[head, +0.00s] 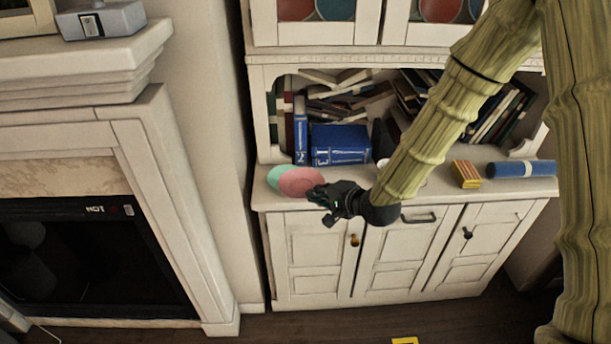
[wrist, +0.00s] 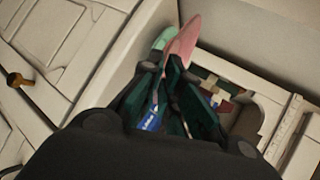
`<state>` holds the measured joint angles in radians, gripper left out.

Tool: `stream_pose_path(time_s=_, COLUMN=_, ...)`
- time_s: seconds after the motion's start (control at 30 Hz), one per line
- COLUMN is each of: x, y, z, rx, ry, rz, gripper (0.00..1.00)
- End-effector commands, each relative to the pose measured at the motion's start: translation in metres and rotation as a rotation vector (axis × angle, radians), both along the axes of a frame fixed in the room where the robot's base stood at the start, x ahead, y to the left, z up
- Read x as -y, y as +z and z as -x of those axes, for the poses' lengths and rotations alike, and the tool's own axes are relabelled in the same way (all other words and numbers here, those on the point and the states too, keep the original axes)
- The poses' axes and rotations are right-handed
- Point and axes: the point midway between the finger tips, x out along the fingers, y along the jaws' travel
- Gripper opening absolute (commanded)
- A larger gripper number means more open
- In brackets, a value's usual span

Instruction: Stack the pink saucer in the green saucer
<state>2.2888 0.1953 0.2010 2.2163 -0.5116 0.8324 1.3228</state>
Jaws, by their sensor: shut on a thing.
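The pink saucer (head: 301,181) is at the left end of the cabinet counter, held at its edge by my gripper (head: 319,193). The green saucer (head: 276,178) is just left of and behind it, partly hidden by the pink one. In the wrist view the pink saucer (wrist: 183,38) shows nearly edge-on at the fingertips of my gripper (wrist: 170,65). The green saucer (wrist: 162,39) shows beside it on the left. My gripper is shut on the pink saucer. I cannot tell whether the two saucers touch.
Blue books (head: 340,145) stand behind the saucers on the white counter (head: 440,188). A yellow and red box (head: 465,174) and a blue roll (head: 521,169) lie to the right. Cabinet doors with knobs are below my arm. A fireplace (head: 85,250) is at the left.

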Motion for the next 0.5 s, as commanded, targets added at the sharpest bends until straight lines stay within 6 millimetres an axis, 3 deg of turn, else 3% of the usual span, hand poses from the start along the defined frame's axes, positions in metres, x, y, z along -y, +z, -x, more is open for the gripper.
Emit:
stream_pose_path(time_s=0.3, x=-0.009, y=-0.004, z=-0.065, rx=0.001, ry=0.004, rz=0.002, gripper=0.00)
stream_pose_path(time_s=0.5, x=-0.013, y=-0.008, z=-0.095, rx=0.000, ry=0.005, rz=0.001, gripper=0.00)
